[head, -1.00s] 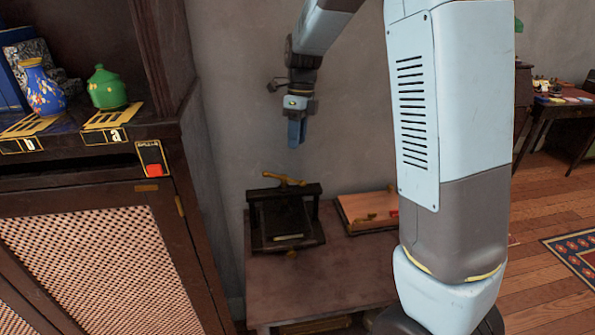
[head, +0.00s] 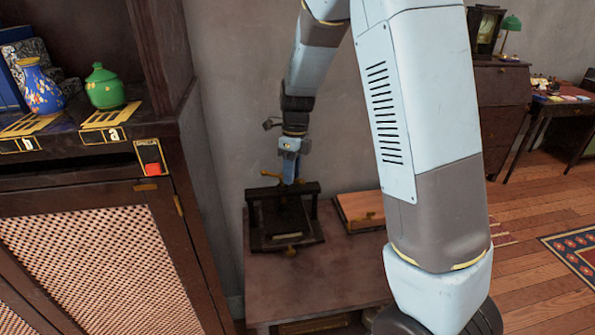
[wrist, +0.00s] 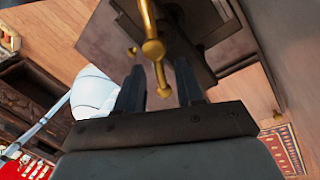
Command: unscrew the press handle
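The dark book press (head: 259,226) stands on a low brown table in the head view. Its brass handle (head: 269,174) is a bar with knobbed ends across the top. My gripper (head: 289,180) points down at the handle, covering part of it in the head view. In the wrist view the handle (wrist: 153,48) runs lengthwise between my gripper's two dark fingers (wrist: 159,70). The fingers are apart, with a visible gap on each side of the bar. The press body (wrist: 104,38) lies beyond the fingertips.
A wooden box or board (head: 360,208) lies right of the press. A cabinet (head: 95,240) at left holds a blue vase (head: 42,90) and a green jar (head: 104,88). A red button (head: 152,169) is on its front. The grey wall is close behind the press.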

